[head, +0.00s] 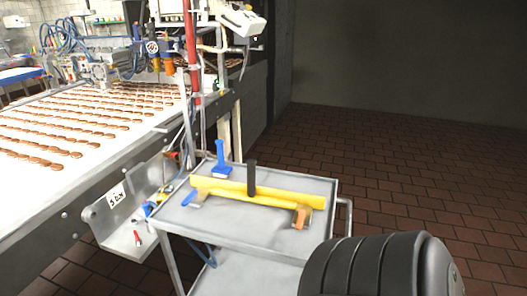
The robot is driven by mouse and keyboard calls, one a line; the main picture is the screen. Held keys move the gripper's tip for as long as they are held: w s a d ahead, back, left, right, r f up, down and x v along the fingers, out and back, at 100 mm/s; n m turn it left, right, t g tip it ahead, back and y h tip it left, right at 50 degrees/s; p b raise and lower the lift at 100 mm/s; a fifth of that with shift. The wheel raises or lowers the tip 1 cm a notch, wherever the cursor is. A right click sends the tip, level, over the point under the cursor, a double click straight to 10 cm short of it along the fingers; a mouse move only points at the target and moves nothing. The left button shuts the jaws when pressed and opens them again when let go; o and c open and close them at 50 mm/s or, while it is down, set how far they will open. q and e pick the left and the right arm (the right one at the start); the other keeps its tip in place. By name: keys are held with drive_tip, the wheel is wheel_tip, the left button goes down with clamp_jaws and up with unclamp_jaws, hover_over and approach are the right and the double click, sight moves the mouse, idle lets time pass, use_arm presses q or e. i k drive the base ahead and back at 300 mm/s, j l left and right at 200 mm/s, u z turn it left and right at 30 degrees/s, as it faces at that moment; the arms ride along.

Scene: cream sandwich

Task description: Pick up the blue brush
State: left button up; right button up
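A blue tool with an upright handle and a wide flat base, which looks like the blue brush (221,163), stands near the back left of a grey metal cart top (262,228). It is behind a long yellow bar (225,189) with a black upright handle, and looks apart from it. Its bristles are too small to make out. Neither of my grippers is in view.
A small blue handle (188,198) and an orange-handled tool (300,218) lie by the yellow bar. A conveyor (70,180) with rows of brown biscuits runs on the left. My black arm part covers the lower right. Brick floor (430,180) is open at right.

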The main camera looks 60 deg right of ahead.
sight(221, 170)
drive_tip(key=z, duration=1.55)
